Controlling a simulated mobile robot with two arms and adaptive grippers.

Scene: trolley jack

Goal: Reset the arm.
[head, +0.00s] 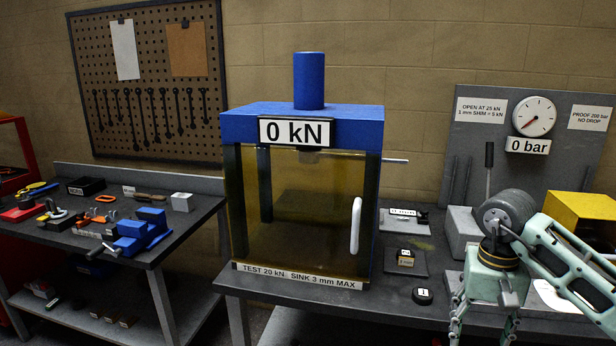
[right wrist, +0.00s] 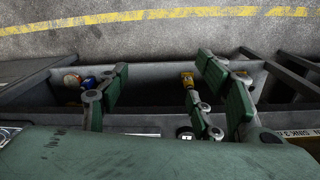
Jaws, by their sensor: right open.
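My right arm comes in from the right in the head view. Its gripper (head: 487,322) points down over the front right part of the press bench, and its fingertips run to the picture's bottom edge. In the right wrist view the green fingers of this gripper (right wrist: 160,85) stand wide apart with nothing held between them. My left arm and gripper are not in view.
A press with a blue top (head: 345,111) and amber guard reads 0 kN. A gauge board (head: 470,100) stands behind my right arm, beside a yellow box (head: 585,212). Small blocks (head: 405,258) and a black puck (head: 422,296) lie left of the gripper. A tool bench (head: 95,240) stands left.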

